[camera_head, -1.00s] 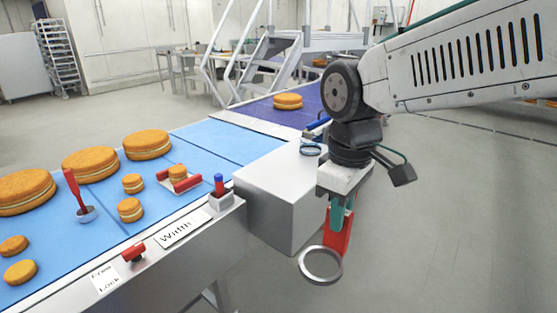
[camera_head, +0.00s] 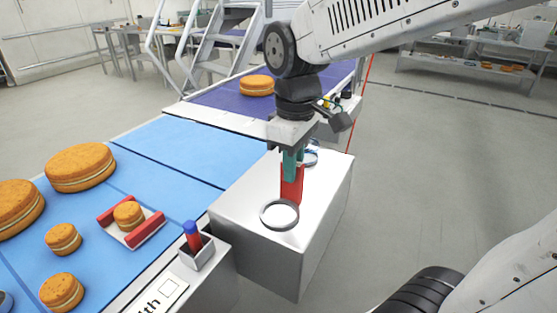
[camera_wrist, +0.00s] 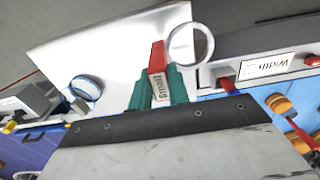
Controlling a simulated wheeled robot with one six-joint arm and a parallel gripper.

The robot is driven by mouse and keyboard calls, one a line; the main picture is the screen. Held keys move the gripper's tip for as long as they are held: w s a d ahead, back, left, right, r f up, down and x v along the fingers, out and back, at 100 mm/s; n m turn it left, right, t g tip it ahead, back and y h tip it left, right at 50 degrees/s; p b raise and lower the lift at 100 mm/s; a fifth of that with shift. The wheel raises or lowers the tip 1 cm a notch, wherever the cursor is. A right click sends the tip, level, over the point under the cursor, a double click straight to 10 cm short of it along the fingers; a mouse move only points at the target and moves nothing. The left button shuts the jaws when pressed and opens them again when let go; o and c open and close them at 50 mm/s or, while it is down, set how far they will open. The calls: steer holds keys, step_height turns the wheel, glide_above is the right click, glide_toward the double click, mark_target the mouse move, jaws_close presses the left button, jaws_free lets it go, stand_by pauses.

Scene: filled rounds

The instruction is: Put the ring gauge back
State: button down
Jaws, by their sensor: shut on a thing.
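The ring gauge has a red handle (camera_head: 292,184) with a plain metal ring (camera_head: 279,227) at its lower end. My gripper (camera_head: 292,163) points down with green fingers shut on the handle. The ring appears over the top of a grey-white box (camera_head: 240,195); I cannot tell whether it touches. In the wrist view, the labelled handle (camera_wrist: 158,68) sits between the fingers (camera_wrist: 157,88), and the ring (camera_wrist: 206,45) overlaps the box's edge. A second round, blue-rimmed thing (camera_wrist: 98,88) lies on the box, partly hidden behind my gripper in the head view.
A blue belt (camera_head: 190,150) with several round cakes runs along the left. A small holder (camera_head: 196,255) with a blue-and-red piece and a red-sided tray (camera_head: 150,232) stand near the box. A purple belt (camera_head: 215,95) lies behind. Open floor is right of the box.

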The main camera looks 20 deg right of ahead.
steer(key=shift+w+d+f, duration=0.65)
steer(key=shift+w+f, duration=0.15)
steer(key=shift+w, duration=1.1)
steer(key=shift+w+d+f, duration=0.7)
steer(key=shift+w+f, duration=0.05)
steer(key=shift+w, duration=1.15)
steer(key=shift+w+d+f, duration=0.65)
steer(key=shift+w+f, duration=0.15)
steer(key=shift+w, duration=1.1)
steer(key=shift+f, duration=0.1)
steer(key=c, duration=1.3)
jaws_free()
steer(key=shift+c, duration=0.2)
step_height(320, 180, up, 12)
steer(key=s+f+m, duration=0.3)
steer(key=s, duration=0.9)
steer(key=s+f+m+t, duration=0.1)
steer(key=s+f+m, duration=0.2)
steer(key=s, duration=0.9)
steer(key=shift+s+f+m, duration=0.15)
steer(key=shift+f+m, duration=0.2)
steer(key=shift+m, duration=0.25)
